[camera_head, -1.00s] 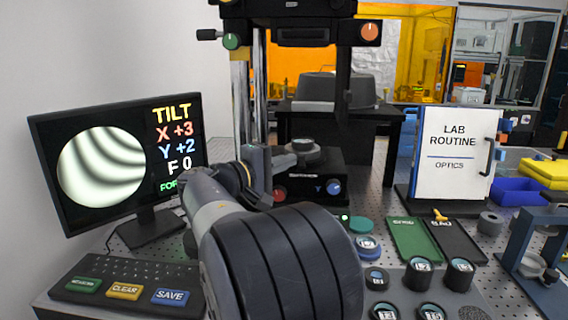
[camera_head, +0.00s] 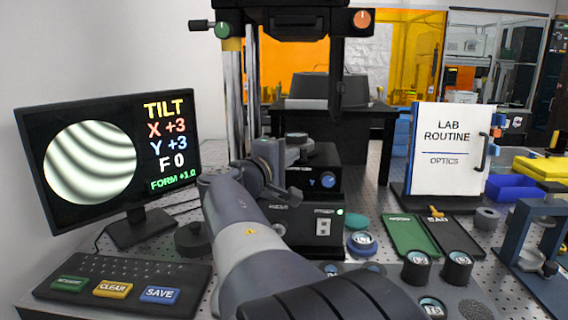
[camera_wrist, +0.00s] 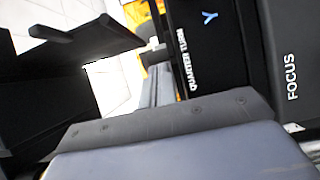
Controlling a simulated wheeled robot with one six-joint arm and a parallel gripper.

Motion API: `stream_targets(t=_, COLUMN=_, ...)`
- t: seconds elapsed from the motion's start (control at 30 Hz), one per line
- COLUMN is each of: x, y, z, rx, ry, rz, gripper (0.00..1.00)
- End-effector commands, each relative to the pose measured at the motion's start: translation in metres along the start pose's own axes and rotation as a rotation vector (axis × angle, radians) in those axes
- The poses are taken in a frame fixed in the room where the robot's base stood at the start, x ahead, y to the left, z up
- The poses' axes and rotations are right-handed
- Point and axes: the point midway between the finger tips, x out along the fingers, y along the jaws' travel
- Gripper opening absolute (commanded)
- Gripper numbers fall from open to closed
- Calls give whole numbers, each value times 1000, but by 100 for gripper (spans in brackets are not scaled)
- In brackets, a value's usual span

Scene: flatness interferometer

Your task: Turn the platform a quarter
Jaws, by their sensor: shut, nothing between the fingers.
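The platform (camera_head: 298,139) is a small dark round stage with a grey top on the black interferometer body, behind my gripper. My gripper (camera_head: 290,192) is shut and empty, at the front of that body, below and in front of the platform. It partly hides the body's left front. In the wrist view, dark finger parts fill the left, and a black panel lettered "QUARTER TURN" (camera_wrist: 187,65) stands beyond, turned in the picture. I cannot tell whether my gripper touches anything. The monitor (camera_head: 110,160) shows curved fringes and reads X +3, Y +3, F 0.
A blue knob (camera_head: 328,180) marked Y sits on the body's front. A keyboard (camera_head: 115,280) with CLEAR and SAVE keys lies at front left, a dark round knob (camera_head: 192,238) behind it. Green (camera_head: 412,235) and black trays and several round optics stand right of my arm.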

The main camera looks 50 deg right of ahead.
Motion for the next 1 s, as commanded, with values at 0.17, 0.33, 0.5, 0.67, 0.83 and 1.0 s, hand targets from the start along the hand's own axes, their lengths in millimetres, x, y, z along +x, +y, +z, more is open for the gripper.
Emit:
stream_targets(t=0.17, x=4, y=-2, z=10, rx=2, ry=85, rz=2, gripper=0)
stream_targets(t=0.33, x=8, y=-2, z=15, rx=1, ry=116, rz=1, gripper=0)
stream_targets(t=0.5, x=12, y=-2, z=22, rx=0, ry=116, rz=1, gripper=0)
stream_targets(t=0.67, x=17, y=-1, z=28, rx=0, ry=114, rz=0, gripper=0)
stream_targets(t=0.83, x=21, y=-1, z=33, rx=1, ry=114, rz=0, gripper=0)
stream_targets(t=1.0, x=25, y=-1, z=36, rx=0, ry=115, rz=0, gripper=0)
